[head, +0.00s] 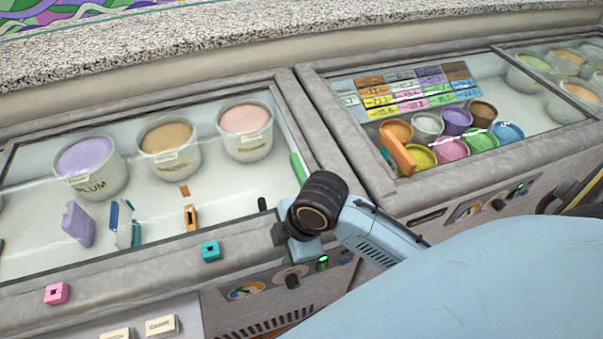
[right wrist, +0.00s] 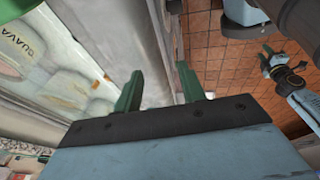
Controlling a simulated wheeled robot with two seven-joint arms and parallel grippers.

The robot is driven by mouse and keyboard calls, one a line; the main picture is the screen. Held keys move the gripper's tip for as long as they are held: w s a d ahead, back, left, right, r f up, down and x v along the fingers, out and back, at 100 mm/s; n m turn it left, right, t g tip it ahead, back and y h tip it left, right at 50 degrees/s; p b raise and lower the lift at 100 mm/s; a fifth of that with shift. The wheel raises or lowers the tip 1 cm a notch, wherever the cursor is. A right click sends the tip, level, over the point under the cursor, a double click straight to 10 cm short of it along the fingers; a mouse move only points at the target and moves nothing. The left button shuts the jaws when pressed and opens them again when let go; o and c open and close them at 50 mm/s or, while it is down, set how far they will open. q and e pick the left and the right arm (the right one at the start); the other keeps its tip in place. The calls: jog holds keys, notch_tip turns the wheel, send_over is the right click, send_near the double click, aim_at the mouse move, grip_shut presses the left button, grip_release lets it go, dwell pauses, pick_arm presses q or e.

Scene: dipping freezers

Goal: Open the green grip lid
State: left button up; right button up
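A narrow green bar (head: 299,168), which looks like the green grip, lies near the right edge of the left freezer's glass lid (head: 255,185). The lid appears shut. My right gripper (head: 305,249) is at the left freezer's front right corner, nearer to me than the green bar and apart from it. The wrist mostly hides it in the head view. In the right wrist view its two green fingers (right wrist: 158,88) stand apart with nothing between them. A gripper that looks like my left one (right wrist: 270,62) is small over the tiled floor; its opening is unclear.
An orange grip (head: 398,153) stands on the right freezer's lid, over several coloured tubs. Pink (head: 56,292) and teal (head: 211,250) blocks sit on the left freezer's front rim. Purple (head: 80,224) and orange (head: 191,217) pieces lie farther back. A control panel (head: 265,287) is below the rim.

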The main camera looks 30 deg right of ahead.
aim_at(302, 172)
jog(key=w+n, duration=0.1)
jog(key=n, duration=0.1)
jog(key=w+r+n, duration=0.1)
jog(key=w+n, duration=0.1)
jog(key=w+d+n+g, duration=0.1)
jog(key=w+n, duration=0.1)
jog(key=shift+w+d+r+n, duration=0.1)
jog(key=shift+w+r+n, duration=0.1)
jog(key=shift+n, duration=0.1)
jog(key=w+d+n, duration=0.1)
jog(key=w+d+r+n, duration=0.1)
jog(key=w+d+n+h, duration=0.1)
jog(key=w+n, duration=0.1)
jog(key=shift+r+g, duration=0.3)
jog(key=shift+r, duration=0.1)
jog(key=w+d+r+n+g+h, duration=0.1)
jog(key=w+d+r+n+h, duration=0.1)
jog(key=w+d+r+n, duration=0.65)
jog(key=shift+m, duration=0.55)
jog(key=f, duration=0.4)
jog(key=s+f+b, duration=0.1)
jog(key=f, duration=0.4)
jog(key=s+d+f, duration=0.1)
jog(key=f, duration=0.4)
jog(key=shift+d+b, duration=0.1)
jog(key=shift+b, duration=0.2)
grip_shut()
